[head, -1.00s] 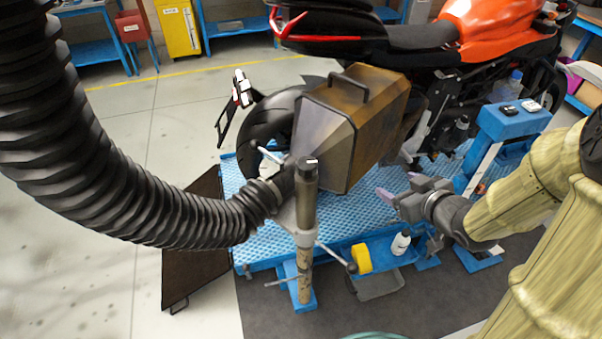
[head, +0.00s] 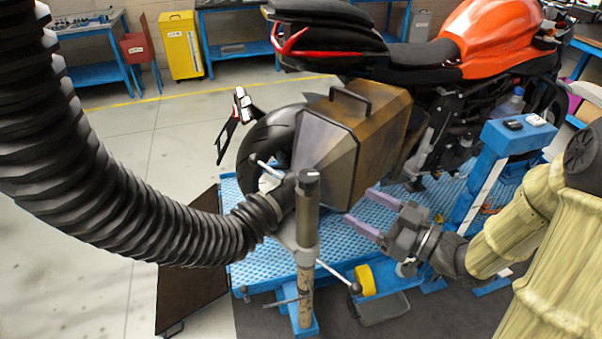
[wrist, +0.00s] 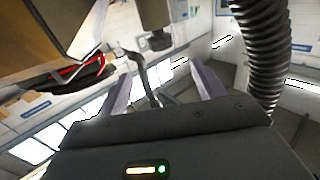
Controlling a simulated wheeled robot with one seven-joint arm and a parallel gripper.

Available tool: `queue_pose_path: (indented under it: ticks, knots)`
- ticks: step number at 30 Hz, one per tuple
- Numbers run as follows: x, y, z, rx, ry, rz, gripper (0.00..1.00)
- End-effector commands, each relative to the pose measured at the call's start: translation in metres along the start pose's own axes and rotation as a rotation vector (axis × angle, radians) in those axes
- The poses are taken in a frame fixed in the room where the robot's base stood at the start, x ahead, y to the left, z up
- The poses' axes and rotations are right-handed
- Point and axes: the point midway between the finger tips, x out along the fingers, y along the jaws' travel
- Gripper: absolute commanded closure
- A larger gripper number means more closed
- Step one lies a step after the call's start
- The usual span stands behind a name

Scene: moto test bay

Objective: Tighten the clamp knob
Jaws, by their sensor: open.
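A grey upright stand (head: 307,215) holds the hose end behind the exhaust box. A thin rod with a dark ball end (head: 355,288) sticks out from the stand's clamp to the lower right; it looks like the clamp knob, but I cannot be sure. My gripper (head: 362,206) is open and empty, its purple fingers pointing left toward the stand, above the ball end and apart from it. In the wrist view, my open fingers (wrist: 163,82) show with a grey curved lever (wrist: 148,78) seen between them; its distance is unclear.
The ribbed black hose (head: 130,190) fills the left side. A brown metal box (head: 375,125) by the motorcycle (head: 430,50) stands just above my gripper. A blue post (head: 500,145) stands at right.

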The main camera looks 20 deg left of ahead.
Motion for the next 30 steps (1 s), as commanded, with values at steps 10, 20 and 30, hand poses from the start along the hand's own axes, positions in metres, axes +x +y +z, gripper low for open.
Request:
queue_pose_path:
  ticks: [10,20,30]
  knots:
    - [0.055,-0.003,-0.002,0.002,0.000,-0.009,0.32]
    - [0.114,-0.003,-0.002,0.001,-0.001,-0.008,0.32]
    - [0.162,-0.002,-0.001,0.002,-0.001,-0.005,0.32]
